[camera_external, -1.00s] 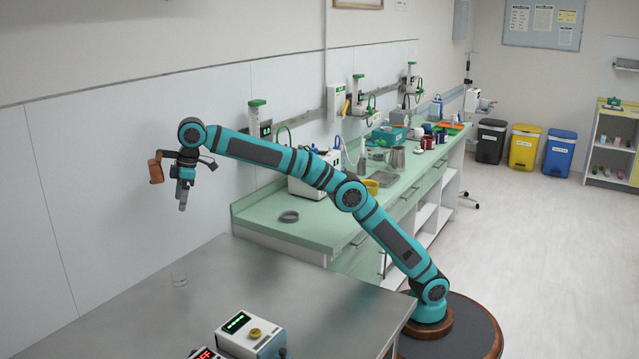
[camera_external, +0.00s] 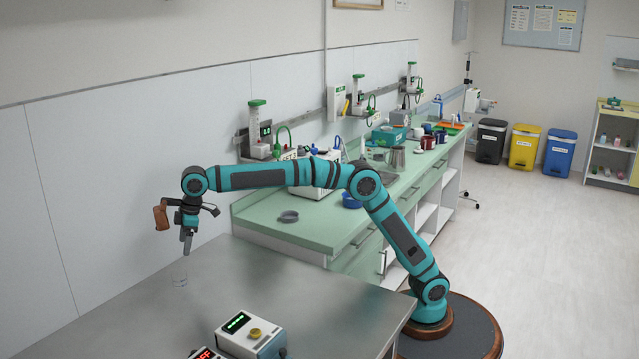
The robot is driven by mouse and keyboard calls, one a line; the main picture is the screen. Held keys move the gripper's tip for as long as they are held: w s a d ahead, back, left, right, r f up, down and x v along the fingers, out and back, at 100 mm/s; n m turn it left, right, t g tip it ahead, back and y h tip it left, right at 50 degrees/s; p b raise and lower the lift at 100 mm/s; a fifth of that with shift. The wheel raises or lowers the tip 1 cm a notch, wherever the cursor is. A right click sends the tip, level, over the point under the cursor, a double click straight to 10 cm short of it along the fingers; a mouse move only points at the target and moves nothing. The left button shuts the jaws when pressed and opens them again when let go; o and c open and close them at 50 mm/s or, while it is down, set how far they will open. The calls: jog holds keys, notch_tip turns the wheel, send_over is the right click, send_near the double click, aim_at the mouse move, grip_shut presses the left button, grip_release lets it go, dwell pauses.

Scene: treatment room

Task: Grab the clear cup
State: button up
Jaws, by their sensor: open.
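The clear cup (camera_external: 180,276) is small and see-through, standing on the grey metal table near its back edge by the wall. My gripper (camera_external: 187,246) points down just above the cup, its fingertips a short way over the rim and slightly to the right in the picture. The jaws are open and nothing is between them. The two fingers overlap from this side, so the gap between them is hard to see.
The metal table (camera_external: 240,285) is clear around the cup. A white device with a green display (camera_external: 250,335) stands at the table's front, beside a red-display device (camera_external: 205,354). A green counter (camera_external: 320,225) with a grey ring (camera_external: 289,217) lies behind my arm.

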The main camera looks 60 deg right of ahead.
aim_at(178, 278)
jog(key=x, duration=0.9)
jog(key=shift+w+a+f, duration=0.1)
jog(key=shift+a+x, duration=0.15)
jog(key=shift+x, duration=1.2)
jog(key=shift+a+x, duration=0.1)
jog(key=shift+x, duration=1.2)
jog(key=shift+w, duration=0.15)
jog(key=c, duration=1.1)
